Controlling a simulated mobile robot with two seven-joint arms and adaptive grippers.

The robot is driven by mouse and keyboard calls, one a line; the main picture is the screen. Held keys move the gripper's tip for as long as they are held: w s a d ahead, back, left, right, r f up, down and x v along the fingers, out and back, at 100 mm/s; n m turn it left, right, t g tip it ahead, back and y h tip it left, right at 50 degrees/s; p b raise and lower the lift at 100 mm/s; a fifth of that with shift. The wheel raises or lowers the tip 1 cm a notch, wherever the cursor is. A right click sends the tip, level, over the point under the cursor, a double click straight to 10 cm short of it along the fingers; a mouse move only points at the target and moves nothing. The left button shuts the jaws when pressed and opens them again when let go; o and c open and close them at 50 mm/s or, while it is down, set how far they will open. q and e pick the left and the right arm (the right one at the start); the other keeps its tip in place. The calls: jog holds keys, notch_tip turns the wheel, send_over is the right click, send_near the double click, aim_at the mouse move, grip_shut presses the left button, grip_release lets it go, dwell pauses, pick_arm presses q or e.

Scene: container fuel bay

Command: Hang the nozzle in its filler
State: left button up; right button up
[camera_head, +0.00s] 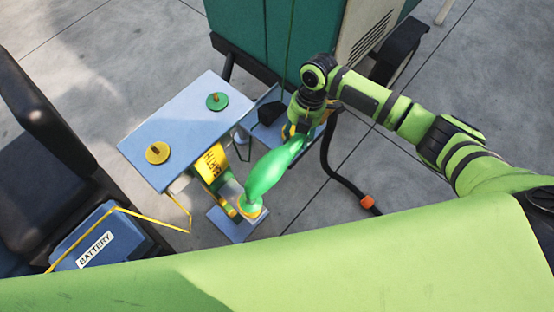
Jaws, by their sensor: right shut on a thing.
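The nozzle appears to be the glossy green body (273,172) in the middle of the head view. It slants down and left from my right gripper (297,129), which is shut on its upper end. Its lower end is over or at a yellow ring (250,211), which looks like the filler, on a small blue-grey unit (231,226). I cannot tell whether the tip is inside the ring. The fingertips are partly hidden by the wrist. A black hose (336,178) with an orange collar trails to the right. My left gripper is not in view.
A pale blue table (187,122) with a yellow cap (157,152) and a green cap (217,101) stands left of the nozzle. A yellow "EARTH" part (211,163) is beside it. A teal container (272,38) is behind, a blue battery (99,240) at lower left.

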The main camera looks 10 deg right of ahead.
jog(key=shift+s+a+r+p+v, duration=0.1)
jog(key=shift+s+a+p+v, duration=0.2)
jog(key=shift+p+v, duration=1.55)
jog(key=shift+s+a+r+p+v, duration=0.1)
jog(key=shift+s+a+p+v, duration=0.2)
jog(key=shift+p+v, duration=1.5)
jog(key=shift+s+a+r+p+v, duration=0.15)
jog(key=shift+a+p+v, duration=0.25)
jog(key=shift+p+v, duration=1.45)
jog(key=shift+d, duration=0.1)
